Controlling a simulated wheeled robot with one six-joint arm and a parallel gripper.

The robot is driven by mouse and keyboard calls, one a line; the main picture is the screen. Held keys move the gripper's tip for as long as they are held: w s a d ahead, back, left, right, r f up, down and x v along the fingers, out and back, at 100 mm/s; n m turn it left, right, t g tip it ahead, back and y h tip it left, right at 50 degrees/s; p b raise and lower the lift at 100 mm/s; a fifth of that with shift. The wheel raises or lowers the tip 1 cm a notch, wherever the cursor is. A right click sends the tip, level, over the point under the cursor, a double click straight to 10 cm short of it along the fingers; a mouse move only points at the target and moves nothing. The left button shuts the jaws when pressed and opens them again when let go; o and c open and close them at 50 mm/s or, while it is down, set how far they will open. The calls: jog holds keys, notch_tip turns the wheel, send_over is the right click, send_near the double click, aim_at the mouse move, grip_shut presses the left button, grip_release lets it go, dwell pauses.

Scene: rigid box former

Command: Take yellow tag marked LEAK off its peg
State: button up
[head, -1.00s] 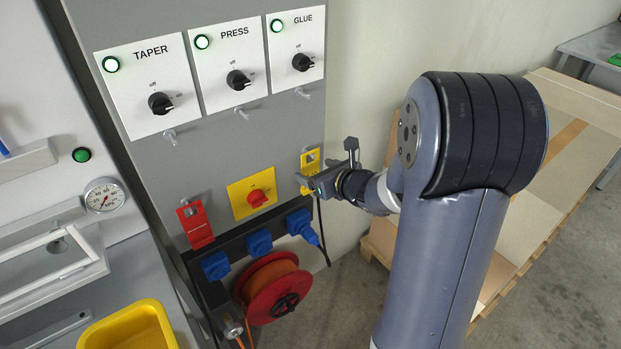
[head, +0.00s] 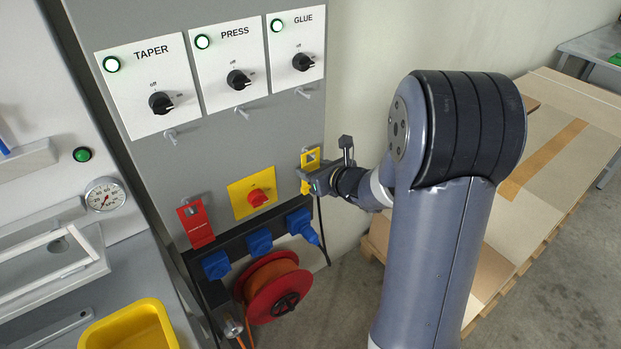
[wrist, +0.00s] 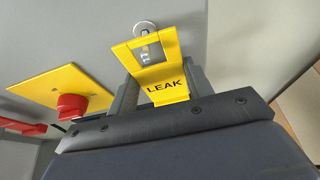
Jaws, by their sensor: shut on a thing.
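The yellow tag marked LEAK (wrist: 163,82) hangs on a short metal peg (wrist: 144,28). The peg passes through the window at the tag's top in the wrist view. My gripper (wrist: 160,88) is shut on the lower part of the tag, a finger on each side. In the head view the tag (head: 311,157) shows at the right edge of the grey panel, with my gripper (head: 308,181) reaching in from the right. The tag's lower end is partly hidden by my gripper.
A red switch on a yellow plate (head: 239,206) sits left of the tag, and a red tag (head: 195,223) hangs further left. Blue sockets (head: 259,242) and a red cable reel (head: 262,306) are below. Peg tips stick out under the TAPER, PRESS and GLUE plates.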

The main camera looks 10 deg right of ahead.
jog(key=shift+r, duration=0.1)
jog(key=shift+c, duration=0.2)
jog(key=shift+r, duration=0.6)
jog(key=s+d, duration=0.3)
jog(key=s, duration=0.5)
jog(key=s+d+b, duration=0.1)
jog(key=s+d, duration=0.2)
jog(key=s, duration=0.5)
jog(key=shift+s+d, duration=0.3)
jog(key=shift+d, duration=0.1)
